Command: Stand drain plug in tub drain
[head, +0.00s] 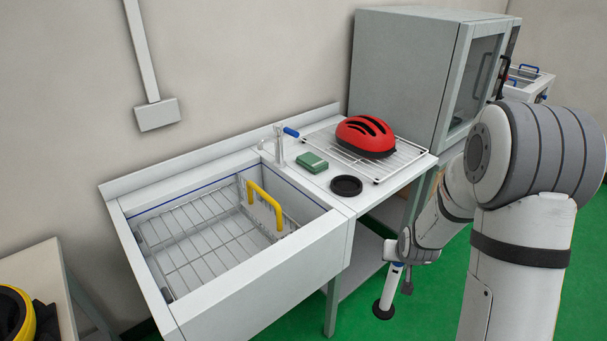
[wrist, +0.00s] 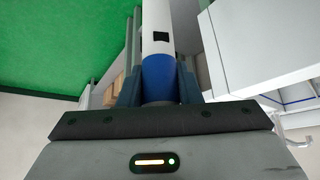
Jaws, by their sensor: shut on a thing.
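My gripper (head: 399,262) is shut on the drain plug, a white tube (head: 390,288) with a blue band and a wide black foot. It hangs nearly upright, foot down, in front of the counter and right of the tub. In the wrist view the white tube and blue band (wrist: 158,75) sit between my fingers. The tub (head: 335,240) is a pale rectangular basin at the left of the counter. A wire rack (head: 205,250) with a yellow handle (head: 264,205) lies inside it. I cannot make out the drain opening.
A tap (head: 279,145) with a blue lever stands behind the tub's right end. On the counter are a green sponge-like block (head: 312,162), a black round dish (head: 346,186) and a red helmet (head: 365,136) on a wire rack. A grey cabinet (head: 405,70) stands behind. Green floor is open in front.

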